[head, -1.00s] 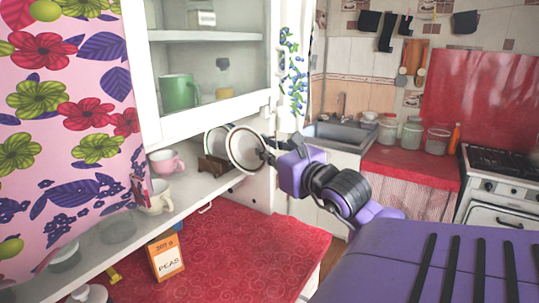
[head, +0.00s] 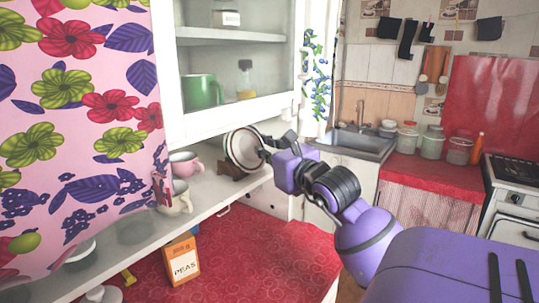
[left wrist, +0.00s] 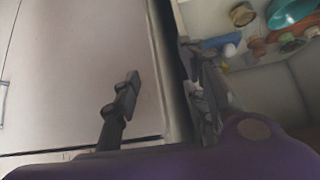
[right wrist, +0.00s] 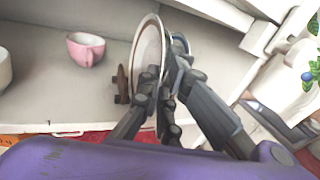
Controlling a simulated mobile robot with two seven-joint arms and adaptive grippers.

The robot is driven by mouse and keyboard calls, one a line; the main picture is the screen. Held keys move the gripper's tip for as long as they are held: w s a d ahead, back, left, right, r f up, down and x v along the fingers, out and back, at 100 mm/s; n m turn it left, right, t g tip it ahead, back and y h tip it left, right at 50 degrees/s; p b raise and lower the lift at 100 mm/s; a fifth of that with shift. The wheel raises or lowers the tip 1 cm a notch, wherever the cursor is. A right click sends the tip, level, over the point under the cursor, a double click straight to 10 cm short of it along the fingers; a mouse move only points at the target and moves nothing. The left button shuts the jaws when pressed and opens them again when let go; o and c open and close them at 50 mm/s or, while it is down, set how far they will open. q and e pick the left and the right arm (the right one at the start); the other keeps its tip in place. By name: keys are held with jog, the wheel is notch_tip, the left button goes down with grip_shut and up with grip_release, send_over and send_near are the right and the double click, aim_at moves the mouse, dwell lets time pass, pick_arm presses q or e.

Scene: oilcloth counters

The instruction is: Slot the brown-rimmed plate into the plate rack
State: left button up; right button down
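The brown-rimmed plate (head: 243,150) stands on edge, held at its near side by my right gripper (head: 267,146). In the right wrist view, the plate (right wrist: 150,45) passes between the two fingers of that gripper (right wrist: 163,92), which are shut on it. The small dark wooden plate rack (head: 231,170) is on the white shelf, right at the plate's lower left. In the right wrist view the rack (right wrist: 122,86) is partly hidden by the plate. Another plate (right wrist: 181,42) shows behind it. My left gripper (left wrist: 162,92) is open and empty; it is out of the head view.
A pink cup (head: 185,164) and a cream cup (head: 174,198) stand on the shelf to the left. A glass-front cabinet (head: 235,108) hangs above. Pale panels (left wrist: 80,70) are close to my left gripper.

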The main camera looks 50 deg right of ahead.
aim_at(243, 150)
jog(key=shift+w+a+f+b, duration=0.15)
jog(key=shift+w+b, duration=0.2)
jog(key=shift+w, duration=1.15)
jog(key=shift+w+a+f+b, duration=0.15)
jog(key=shift+w+b, duration=0.2)
jog(key=shift+w, duration=1.15)
jog(key=shift+f, duration=0.2)
jog(key=shift+f+b, duration=0.35)
jog(key=c, duration=1.9)
grip_release()
jog(key=shift+o, duration=0.2)
jog(key=v, duration=1.2)
